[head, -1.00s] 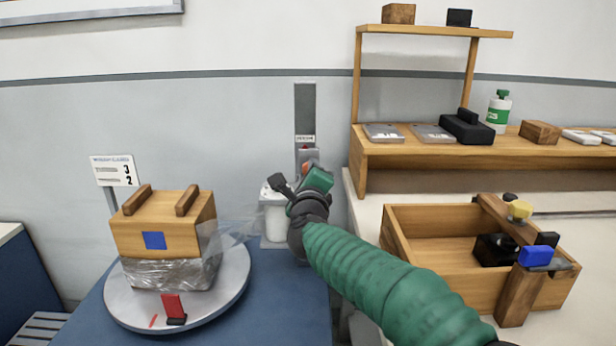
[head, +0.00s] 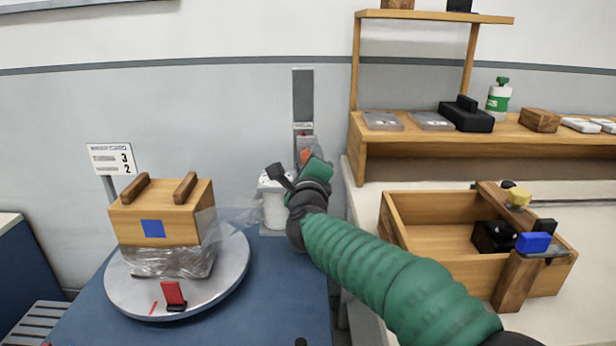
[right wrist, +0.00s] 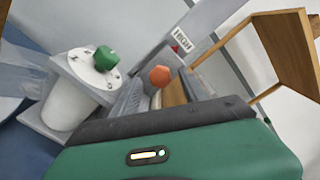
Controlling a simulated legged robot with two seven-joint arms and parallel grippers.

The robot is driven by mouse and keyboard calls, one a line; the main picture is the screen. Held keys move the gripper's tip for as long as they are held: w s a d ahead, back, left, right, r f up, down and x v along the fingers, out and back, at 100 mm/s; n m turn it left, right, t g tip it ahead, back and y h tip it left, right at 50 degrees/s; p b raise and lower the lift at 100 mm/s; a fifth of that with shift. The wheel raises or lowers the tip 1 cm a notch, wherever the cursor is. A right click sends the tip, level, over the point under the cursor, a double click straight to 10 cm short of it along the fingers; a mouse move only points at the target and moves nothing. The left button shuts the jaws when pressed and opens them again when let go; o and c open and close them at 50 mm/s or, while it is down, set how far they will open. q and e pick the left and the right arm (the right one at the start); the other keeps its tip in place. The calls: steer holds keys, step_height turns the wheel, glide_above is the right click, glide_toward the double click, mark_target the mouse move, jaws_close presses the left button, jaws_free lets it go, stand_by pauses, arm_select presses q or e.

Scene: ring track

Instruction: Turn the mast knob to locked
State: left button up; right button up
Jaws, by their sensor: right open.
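The grey mast (head: 303,100) stands upright against the wall behind the turntable. Its orange knob (head: 305,155) shows just beyond my right gripper (head: 297,172). In the right wrist view the knob (right wrist: 160,75) is a six-sided orange cap. It lies ahead of my right gripper (right wrist: 162,92), in line with the gap between the fingers. The gripper is open, and I see no contact with the knob. A small label (right wrist: 182,40) sits on the mast above the knob. My left gripper is not in view.
A white roll (head: 273,205) with a green knob (right wrist: 105,58) on top stands beside the mast. Film runs from it to a wrapped wooden box (head: 125,225) on the grey turntable (head: 235,270). A wooden tray (head: 400,225) and a shelf (head: 380,150) are to the right.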

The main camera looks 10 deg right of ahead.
steer(key=s+a+p, duration=0.2)
steer(key=s+a, duration=0.1)
steer(key=s, duration=1.2)
steer(key=shift+s, duration=0.25)
